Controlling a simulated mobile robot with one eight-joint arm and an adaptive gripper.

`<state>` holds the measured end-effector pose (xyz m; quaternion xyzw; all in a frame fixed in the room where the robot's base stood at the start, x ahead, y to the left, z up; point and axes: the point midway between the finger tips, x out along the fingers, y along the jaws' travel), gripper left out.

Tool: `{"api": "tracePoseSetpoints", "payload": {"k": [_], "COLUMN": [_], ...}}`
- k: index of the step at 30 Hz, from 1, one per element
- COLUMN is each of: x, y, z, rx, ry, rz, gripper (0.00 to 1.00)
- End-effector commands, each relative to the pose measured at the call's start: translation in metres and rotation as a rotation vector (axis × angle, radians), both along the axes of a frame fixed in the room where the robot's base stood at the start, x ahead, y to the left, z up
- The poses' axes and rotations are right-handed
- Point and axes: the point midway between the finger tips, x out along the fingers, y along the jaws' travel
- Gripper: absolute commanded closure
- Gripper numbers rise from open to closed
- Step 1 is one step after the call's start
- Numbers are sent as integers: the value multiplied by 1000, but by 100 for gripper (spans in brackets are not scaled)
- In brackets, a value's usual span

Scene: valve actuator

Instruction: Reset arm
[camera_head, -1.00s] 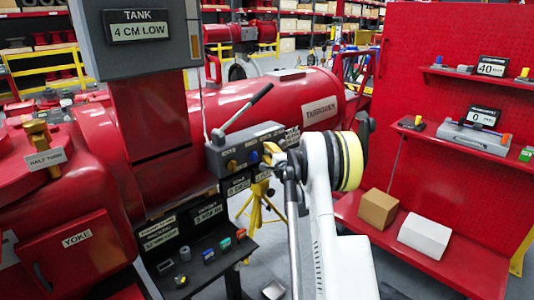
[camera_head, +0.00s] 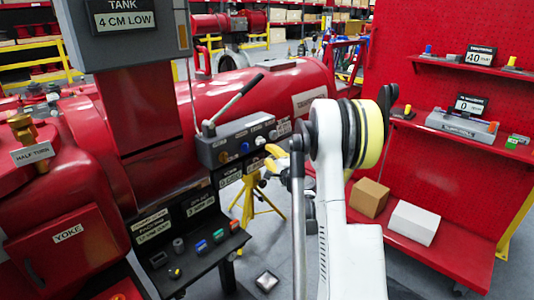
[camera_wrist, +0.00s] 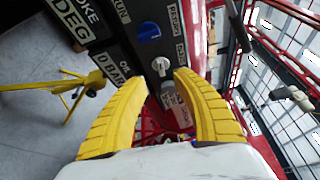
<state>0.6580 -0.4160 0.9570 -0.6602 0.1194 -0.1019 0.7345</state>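My arm stands in the middle of the head view, white with a black and yellow joint. My gripper (camera_head: 276,158) shows there as small yellow fingers beside the front of the grey control box (camera_head: 240,140). In the wrist view my gripper (camera_wrist: 160,82) has two yellow fingers spread apart with a gap between them. Nothing is held between them. Beyond the fingertips are a white knob (camera_wrist: 160,66) and a blue knob (camera_wrist: 149,32) on the control box panel. The fingers appear apart from the knobs.
A black shelf (camera_head: 215,245) with small coloured parts is below the control box. A yellow tripod stand (camera_head: 255,205) is behind it. The red pegboard rack (camera_head: 440,190) on the right holds a cardboard box (camera_head: 369,197) and a white box (camera_head: 413,222). A lever (camera_head: 238,98) rises from the control box.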

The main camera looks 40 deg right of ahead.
Motion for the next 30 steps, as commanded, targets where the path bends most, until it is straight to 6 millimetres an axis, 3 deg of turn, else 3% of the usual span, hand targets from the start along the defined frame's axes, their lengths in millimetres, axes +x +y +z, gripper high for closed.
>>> {"api": "tracePoseSetpoints", "payload": {"k": [14,17,20,23,26,30], "x": [0,3,11,17,12,-17], "y": [0,9,41,98,167,256], "z": [0,5,21,46,68,85], "rx": [0,-15,-70,-174,-305,-496], "ry": [0,13,59,141,240,376], "rz": [0,17,75,179,305,477], "gripper": [66,66,66,66,66,66]}}
